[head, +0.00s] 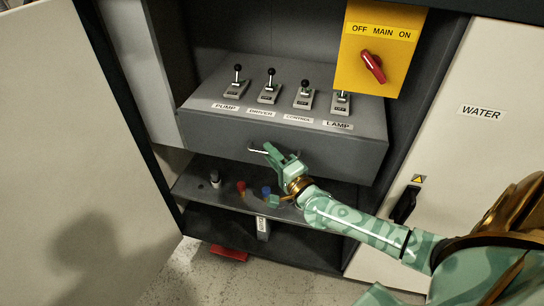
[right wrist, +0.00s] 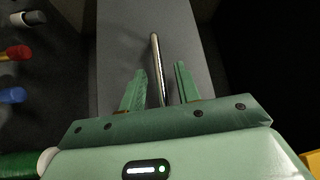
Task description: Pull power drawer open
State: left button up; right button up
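The power drawer (head: 215,138) is a dark grey box in the cabinet. Its top shows, with several black-knobbed switches labelled PUMP, DRIVER, CONTROL and LAMP. I cannot tell how far out it stands. A thin metal bar handle (head: 257,150) is on its front face. My right gripper (head: 280,154) is at the handle's right part. In the right wrist view the two green fingers (right wrist: 161,72) are apart, with the handle bar (right wrist: 155,48) between them and visible gaps on both sides. The drawer front (right wrist: 185,40) is behind the bar. My left gripper is not in view.
A yellow panel (head: 355,55) with a red main switch (head: 373,66) is above the drawer. A shelf (head: 190,184) below holds small red and blue items. A red object (head: 229,253) lies low down. A pale door (head: 60,130) stands left; a WATER panel (head: 475,150) stands right.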

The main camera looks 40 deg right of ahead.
grip_shut()
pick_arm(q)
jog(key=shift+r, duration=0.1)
pick_arm(e)
jog(key=shift+s+a, duration=0.1)
